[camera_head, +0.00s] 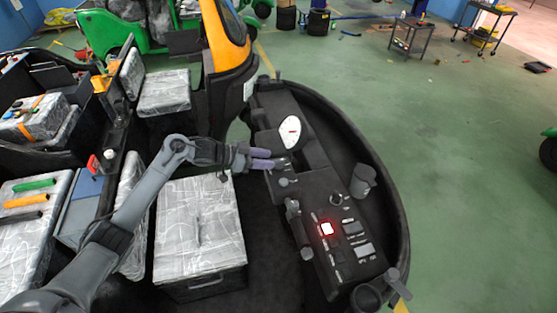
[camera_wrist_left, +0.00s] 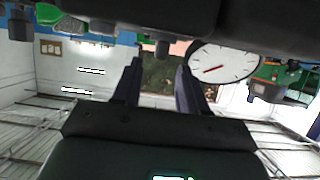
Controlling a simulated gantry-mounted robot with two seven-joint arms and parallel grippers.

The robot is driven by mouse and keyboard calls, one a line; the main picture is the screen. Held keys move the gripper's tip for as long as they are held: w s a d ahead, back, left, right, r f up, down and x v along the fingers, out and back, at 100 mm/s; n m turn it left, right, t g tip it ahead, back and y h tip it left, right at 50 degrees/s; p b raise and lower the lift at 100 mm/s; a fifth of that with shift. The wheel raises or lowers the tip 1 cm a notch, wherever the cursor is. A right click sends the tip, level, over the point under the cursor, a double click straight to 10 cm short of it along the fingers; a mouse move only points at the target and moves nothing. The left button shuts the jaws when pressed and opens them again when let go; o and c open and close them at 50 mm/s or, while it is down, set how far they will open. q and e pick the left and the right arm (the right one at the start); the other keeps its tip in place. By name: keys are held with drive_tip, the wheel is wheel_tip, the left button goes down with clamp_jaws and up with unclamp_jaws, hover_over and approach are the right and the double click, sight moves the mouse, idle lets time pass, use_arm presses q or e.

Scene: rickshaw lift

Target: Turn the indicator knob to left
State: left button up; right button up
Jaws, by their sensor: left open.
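The black dashboard (camera_head: 322,262) of the rickshaw carries several knobs and switches. A small dark knob (camera_head: 284,182) sits on the panel just below the white dial; I cannot tell for certain that it is the indicator knob. My left gripper (camera_head: 268,158) is open and empty, with its fingers pointing right at the panel, close above and left of this knob. In the left wrist view, a dark knob (camera_wrist_left: 162,47) lies beyond and between the open fingertips of my left gripper (camera_wrist_left: 158,67). Any contact cannot be made out. My right gripper is not in view.
A white dial (camera_head: 290,132) stands beside the fingertips and shows as a gauge (camera_wrist_left: 222,63) in the wrist view. A plastic-wrapped seat box (camera_head: 200,235) lies below the arm.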

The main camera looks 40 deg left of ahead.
sight(278, 160)
use_arm(q)
drive_tip(key=shift+x, duration=2.65)
drive_tip(key=shift+s, duration=0.1)
clamp_jaws()
